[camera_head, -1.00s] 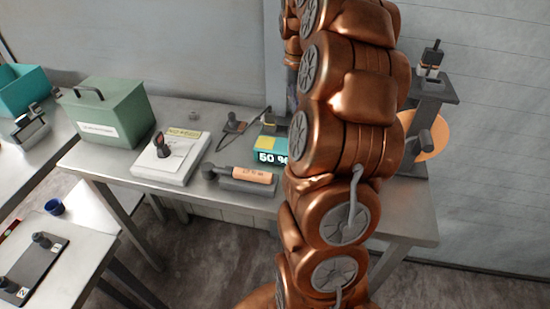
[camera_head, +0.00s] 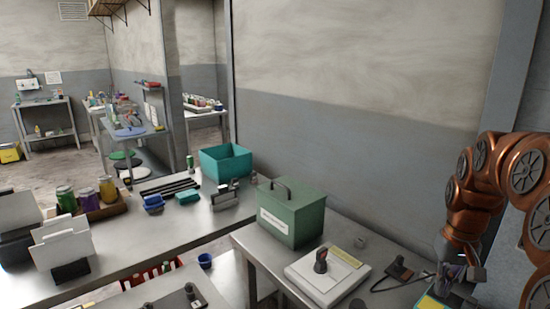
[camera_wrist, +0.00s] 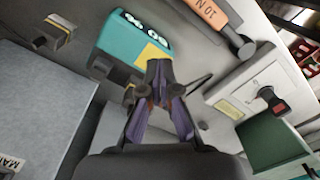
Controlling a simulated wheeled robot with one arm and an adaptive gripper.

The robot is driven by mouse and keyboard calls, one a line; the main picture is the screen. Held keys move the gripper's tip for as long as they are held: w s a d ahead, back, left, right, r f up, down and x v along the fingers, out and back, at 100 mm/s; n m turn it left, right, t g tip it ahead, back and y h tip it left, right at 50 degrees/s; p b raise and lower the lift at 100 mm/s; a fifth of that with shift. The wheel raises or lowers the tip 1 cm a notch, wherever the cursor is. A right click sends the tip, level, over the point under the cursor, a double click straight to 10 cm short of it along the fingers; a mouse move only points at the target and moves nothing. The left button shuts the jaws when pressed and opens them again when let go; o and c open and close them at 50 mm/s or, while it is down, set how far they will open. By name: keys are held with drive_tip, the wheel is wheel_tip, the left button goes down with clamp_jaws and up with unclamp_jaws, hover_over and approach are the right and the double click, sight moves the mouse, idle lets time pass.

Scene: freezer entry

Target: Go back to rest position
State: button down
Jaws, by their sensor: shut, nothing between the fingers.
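My gripper shows in the wrist view (camera_wrist: 158,72), its purple-grey fingers meeting at the tips with nothing between them. It hangs above the metal table, near a teal and yellow box (camera_wrist: 135,38) with white lettering. In the head view my gripper (camera_head: 452,272) is small and partly blurred at the right, below my folded copper arm. The edge of the teal and yellow box (camera_head: 432,302) shows just under it, cut off by the frame. I cannot tell whether the fingers touch the box.
A green case (camera_head: 290,215) and a white device with a dark knob (camera_head: 328,275) stand on the near table. Another table on the left holds a teal bin (camera_head: 226,162) and a tray of jars (camera_head: 90,205). The wall rises close behind the tables. Open floor shows at the far left.

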drive_tip(key=s+a+n, duration=0.2)
drive_tip(key=s+a, duration=0.3)
drive_tip(key=a, duration=0.5)
drive_tip(key=s+a+f, duration=0.2)
drive_tip(key=s+a, duration=0.3)
drive_tip(key=s, duration=0.3)
drive_tip(key=s+a+f+n+g, duration=0.1)
drive_tip(key=s+a+f, duration=0.2)
drive_tip(key=s+a, duration=0.3)
drive_tip(key=s, duration=0.3)
drive_tip(key=shift+s+a+f+g, duration=0.15)
drive_tip(key=shift+s+g, duration=0.1)
drive_tip(key=shift+g, duration=0.05)
